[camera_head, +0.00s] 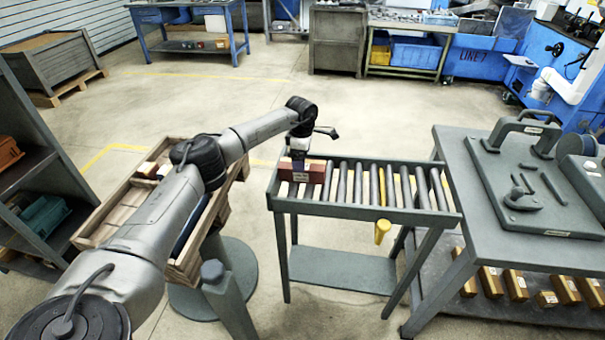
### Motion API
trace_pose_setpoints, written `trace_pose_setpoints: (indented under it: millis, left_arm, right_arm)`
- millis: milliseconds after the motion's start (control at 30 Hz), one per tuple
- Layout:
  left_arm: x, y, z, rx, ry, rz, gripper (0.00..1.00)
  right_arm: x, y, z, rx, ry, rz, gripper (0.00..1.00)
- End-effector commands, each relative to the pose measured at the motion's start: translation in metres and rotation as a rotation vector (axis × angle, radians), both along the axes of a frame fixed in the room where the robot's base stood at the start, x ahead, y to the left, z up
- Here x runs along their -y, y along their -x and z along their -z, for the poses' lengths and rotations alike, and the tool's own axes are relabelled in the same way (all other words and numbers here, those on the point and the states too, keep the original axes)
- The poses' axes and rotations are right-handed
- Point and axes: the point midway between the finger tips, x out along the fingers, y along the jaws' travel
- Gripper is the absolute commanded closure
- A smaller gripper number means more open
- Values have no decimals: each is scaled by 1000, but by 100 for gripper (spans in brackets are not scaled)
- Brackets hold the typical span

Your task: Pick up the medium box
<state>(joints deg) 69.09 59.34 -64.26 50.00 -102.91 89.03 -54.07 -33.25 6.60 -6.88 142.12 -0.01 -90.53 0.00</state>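My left arm reaches in from the left, and its gripper (298,162) points down over the left end of a roller conveyor (362,210). A reddish-brown box (316,172) with a small pale label lies on the rollers there. The gripper is at the box and hides part of it. The fingers are too small to tell whether they are open, or shut on the box. Several yellow-brown boxes (514,284) of differing sizes stand on the lower shelf of the grey table at right. I cannot tell which box is the medium one. My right gripper is out of view.
The grey table (455,190) holds a plate with a handled fixture (525,130). A wooden crate (125,205) stands left of the conveyor, partly behind my arm. A shelf (35,165) is at far left. The conveyor's rollers right of the box are clear.

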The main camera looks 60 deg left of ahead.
Motion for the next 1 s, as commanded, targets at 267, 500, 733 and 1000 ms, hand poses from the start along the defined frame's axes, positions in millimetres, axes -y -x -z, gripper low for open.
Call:
trace_pose_setpoints:
  millis: [267, 500, 733, 1000]
  left_arm:
    - [0, -1, 11, 1, 1, 0, 4]
    - [0, -4, 40, -1, 1, -2, 4]
    - [0, -4, 58, 1, 1, 0, 4]
    - [0, -4, 57, 1, 1, 0, 13]
  right_arm:
    - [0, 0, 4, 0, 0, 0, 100]
    - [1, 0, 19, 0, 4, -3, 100]
    - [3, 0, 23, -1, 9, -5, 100]
    - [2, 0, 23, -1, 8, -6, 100]
